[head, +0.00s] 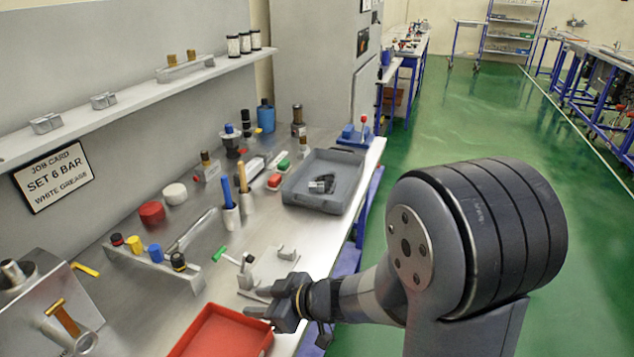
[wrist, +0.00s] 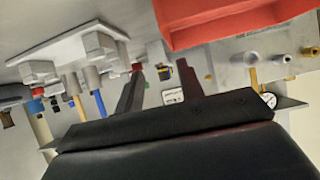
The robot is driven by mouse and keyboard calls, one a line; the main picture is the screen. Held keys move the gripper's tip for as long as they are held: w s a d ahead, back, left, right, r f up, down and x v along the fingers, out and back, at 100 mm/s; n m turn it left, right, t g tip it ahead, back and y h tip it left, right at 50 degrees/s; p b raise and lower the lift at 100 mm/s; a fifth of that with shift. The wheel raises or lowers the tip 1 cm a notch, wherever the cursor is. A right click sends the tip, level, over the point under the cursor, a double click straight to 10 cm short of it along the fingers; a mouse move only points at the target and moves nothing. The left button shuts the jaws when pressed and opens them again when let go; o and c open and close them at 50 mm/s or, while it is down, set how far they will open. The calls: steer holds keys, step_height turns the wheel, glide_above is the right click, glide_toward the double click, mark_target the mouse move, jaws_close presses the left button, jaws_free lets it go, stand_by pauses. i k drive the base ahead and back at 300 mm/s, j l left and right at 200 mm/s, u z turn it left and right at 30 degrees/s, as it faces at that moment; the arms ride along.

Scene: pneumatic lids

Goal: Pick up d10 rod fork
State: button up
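My gripper (head: 256,302) is low over the bench's front edge, just right of the red tray (head: 222,335). In the wrist view its two dark fingers (wrist: 159,68) stand apart with nothing gripped between them. A small grey two-pronged part (head: 287,254) lies on the bench just beyond my gripper and could be a rod fork. A grey metal fixture (head: 250,282) stands left of it. Grey blocky parts also sit on the wall shelf, one at the left (head: 46,123) and one nearer the middle (head: 103,100). I cannot tell which is the d10 fork.
A grey tray (head: 315,202) holding a dark part stands farther back. A rack (head: 155,267) with colored caps stands left of the fixture. Blue and tan-handled tools (head: 229,206) stand upright behind it. The green floor (head: 470,130) at right is open.

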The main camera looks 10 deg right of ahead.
mark_target(313, 186)
steer(key=i+l+u, duration=0.1)
steer(key=i+l, duration=0.55)
steer(key=l, duration=0.15)
steer(key=i+l+u, duration=0.15)
steer(key=i+l, duration=0.45)
steer(key=l, duration=0.25)
steer(key=i+l+u, duration=0.15)
steer(key=i+l, duration=0.15)
steer(key=l, duration=0.15)
